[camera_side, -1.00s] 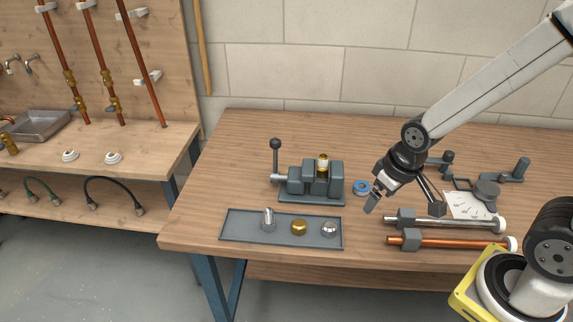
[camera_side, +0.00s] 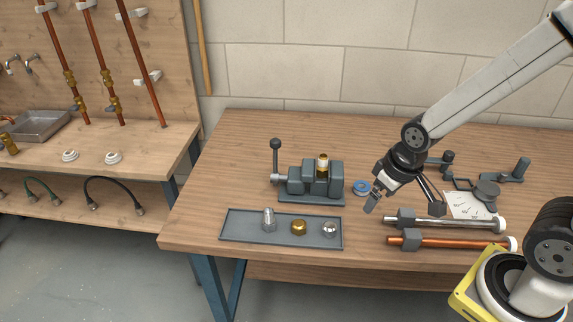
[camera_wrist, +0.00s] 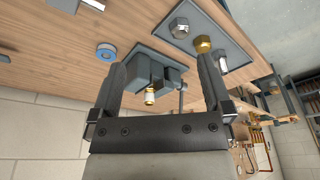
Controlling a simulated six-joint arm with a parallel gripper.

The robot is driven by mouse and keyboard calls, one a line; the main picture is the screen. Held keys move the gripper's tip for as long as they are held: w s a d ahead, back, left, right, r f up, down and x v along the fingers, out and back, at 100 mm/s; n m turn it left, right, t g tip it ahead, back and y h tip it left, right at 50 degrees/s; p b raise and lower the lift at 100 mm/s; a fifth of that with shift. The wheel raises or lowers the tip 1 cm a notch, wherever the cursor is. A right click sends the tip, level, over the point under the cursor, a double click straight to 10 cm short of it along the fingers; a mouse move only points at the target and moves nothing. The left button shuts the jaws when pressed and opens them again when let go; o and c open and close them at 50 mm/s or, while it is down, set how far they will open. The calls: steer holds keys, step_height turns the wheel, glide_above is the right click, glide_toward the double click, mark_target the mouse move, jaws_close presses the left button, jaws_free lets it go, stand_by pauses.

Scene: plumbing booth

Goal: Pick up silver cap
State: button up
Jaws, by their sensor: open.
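The silver cap (camera_side: 330,230) sits at the right end of a shallow grey tray (camera_side: 282,243) near the bench's front edge. It also shows near the top of the wrist view (camera_wrist: 180,28). A brass cap (camera_side: 298,227) is beside it in the tray, and a taller silver fitting (camera_side: 268,219) stands at the left. My gripper (camera_side: 403,202) is open and empty, above the bench to the right of the tray. In the wrist view, the two fingers (camera_wrist: 163,66) are spread wide with nothing between them in contact.
A silver pipe (camera_side: 455,223) and a copper pipe (camera_side: 455,242) rest on supports at the right. Bench space left of the vise is clear.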

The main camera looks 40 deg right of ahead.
steer(key=shift+c, duration=0.4)
steer(key=n+g, duration=0.2)
steer(key=n, duration=1.1)
glide_toward(329, 225)
steer(key=shift+s+d+f, duration=0.25)
steer(key=shift+s+f, duration=0.2)
steer(key=shift+s, duration=0.1)
steer(key=shift+w+a+f+n+g, duration=0.15)
steer(key=shift+w+f+n, duration=0.15)
steer(key=shift+n, duration=0.2)
steer(key=shift+w+a+f+n+g, duration=0.1)
steer(key=shift+w+f+n+g, duration=0.1)
steer(key=shift+f+n, duration=0.25)
steer(key=shift+f, duration=1.25)
steer(key=shift+w+f, duration=0.15)
steer(key=shift+f, duration=1.15)
steer(key=shift+w+f, duration=0.1)
steer(key=shift+f, duration=1.2)
